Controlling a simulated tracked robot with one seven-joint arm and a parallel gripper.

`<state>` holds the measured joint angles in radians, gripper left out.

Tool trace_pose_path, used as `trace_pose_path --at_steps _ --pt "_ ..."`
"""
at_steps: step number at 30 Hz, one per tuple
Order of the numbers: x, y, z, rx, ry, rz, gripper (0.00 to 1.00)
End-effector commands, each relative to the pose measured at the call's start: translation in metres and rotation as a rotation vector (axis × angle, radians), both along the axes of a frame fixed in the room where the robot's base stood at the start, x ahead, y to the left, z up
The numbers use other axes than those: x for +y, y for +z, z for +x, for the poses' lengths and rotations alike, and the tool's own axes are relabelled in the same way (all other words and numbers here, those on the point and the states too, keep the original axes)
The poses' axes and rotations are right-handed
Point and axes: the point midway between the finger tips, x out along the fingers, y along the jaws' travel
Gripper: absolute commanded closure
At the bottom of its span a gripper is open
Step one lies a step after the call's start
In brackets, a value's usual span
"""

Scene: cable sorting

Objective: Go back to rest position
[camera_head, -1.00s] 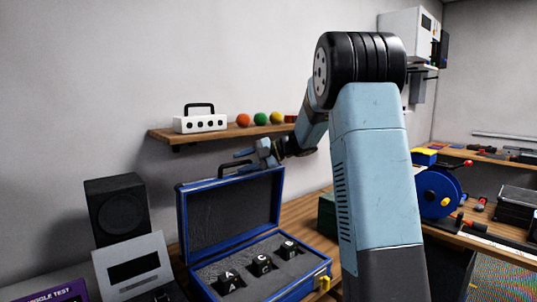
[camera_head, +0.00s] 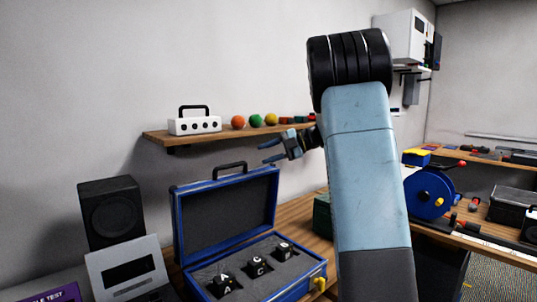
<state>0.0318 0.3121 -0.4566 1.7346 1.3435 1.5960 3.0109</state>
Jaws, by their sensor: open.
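My gripper (camera_head: 270,152) is open and empty, in the air above the right part of the blue case's raised lid and just below the wall shelf. It is apart from the case handle (camera_head: 230,168). My light blue arm stands in front at the right of centre and hides part of the bench and shelf. The blue case (camera_head: 177,229) is open on the bench, its lid upright. Several black blocks, lettered A (camera_head: 224,287), C (camera_head: 256,267) and one more (camera_head: 284,250), sit in its grey foam.
The wooden shelf (camera_head: 160,137) holds a white box with a handle (camera_head: 194,125) and several coloured balls. A black speaker (camera_head: 111,214) and a grey device (camera_head: 130,268) stand left of the case. A blue cable reel (camera_head: 429,194) is on the right bench.

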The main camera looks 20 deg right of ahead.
Motion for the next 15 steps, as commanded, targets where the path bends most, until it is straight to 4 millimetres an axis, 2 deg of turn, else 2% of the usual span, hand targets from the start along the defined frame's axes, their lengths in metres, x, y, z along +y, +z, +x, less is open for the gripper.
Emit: trace_pose_path --at_steps 9,13,15 --pt "0.002 0.001 -0.003 -0.015 0.008 -0.01 0.59" --pt "0.009 0.005 -0.02 -0.109 0.06 -0.079 0.59" --pt "0.016 0.007 -0.036 -0.2 0.114 -0.146 0.59"
